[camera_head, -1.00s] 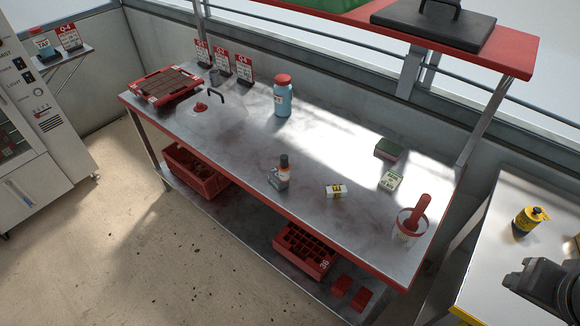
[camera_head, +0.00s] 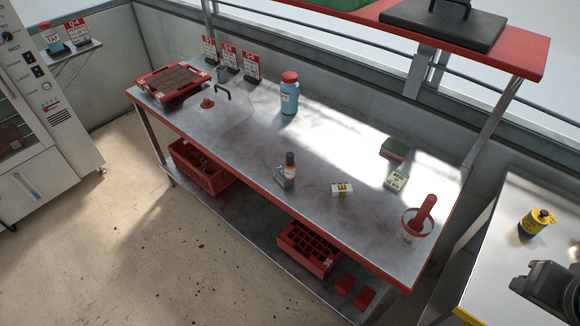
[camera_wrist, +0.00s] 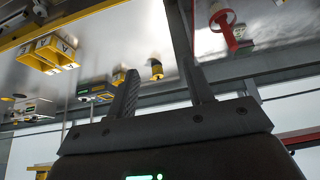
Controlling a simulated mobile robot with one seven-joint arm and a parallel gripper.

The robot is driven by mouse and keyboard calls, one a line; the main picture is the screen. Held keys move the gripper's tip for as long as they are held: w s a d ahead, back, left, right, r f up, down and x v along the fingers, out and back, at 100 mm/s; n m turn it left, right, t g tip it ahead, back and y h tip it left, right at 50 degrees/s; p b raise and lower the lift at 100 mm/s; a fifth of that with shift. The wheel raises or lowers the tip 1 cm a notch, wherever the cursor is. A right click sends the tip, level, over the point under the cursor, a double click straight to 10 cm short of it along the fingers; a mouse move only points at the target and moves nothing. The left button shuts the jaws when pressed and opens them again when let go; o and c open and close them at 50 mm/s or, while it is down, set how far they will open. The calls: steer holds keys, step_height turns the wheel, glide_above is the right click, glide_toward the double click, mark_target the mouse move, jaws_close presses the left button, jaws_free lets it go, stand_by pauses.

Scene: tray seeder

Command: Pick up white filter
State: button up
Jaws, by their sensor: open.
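A small white block-like item with a yellow-and-black band (camera_head: 342,189) lies on the steel bench, right of centre in the head view. It is the likeliest white filter, but its label is too small to read. A white box with green print (camera_head: 396,181) lies to its right. My gripper (camera_wrist: 159,70) is open and empty in the wrist view, its two dark fingers apart. It is well away from the white item, which I cannot make out in the wrist view.
The bench (camera_head: 320,150) also bears a blue bottle (camera_head: 289,97), a spray bottle (camera_head: 287,172), a green sponge-like block (camera_head: 394,149) and a red scoop (camera_head: 423,213). A red shelf (camera_head: 470,45) overhangs its back. A yellow container (camera_head: 537,222) stands on the right table.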

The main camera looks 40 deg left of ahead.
steer(key=w+a+r+n+y, duration=0.1)
steer(key=w+a+n+y, duration=0.1)
steer(key=w+a, duration=0.85)
steer(key=n+g+y, duration=0.1)
steer(key=n+y, duration=0.2)
steer(key=n, duration=0.4)
glide_above(290, 154)
steer(key=s+d, duration=0.3)
steer(key=s, duration=0.1)
step_height(290, 154, down, 16)
steer(key=shift+w+d+x, duration=0.1)
steer(key=shift+x, duration=1.65)
steer(key=shift+w+d+x, duration=0.1)
steer(key=shift+w+x, duration=0.05)
steer(key=shift+x, duration=1.65)
steer(key=shift+w+d+x, duration=0.1)
steer(key=shift+d+x, duration=0.05)
steer(key=shift+x, duration=1.6)
steer(key=shift+c, duration=0.5)
jaws_close()
steer(key=shift+r, duration=0.15)
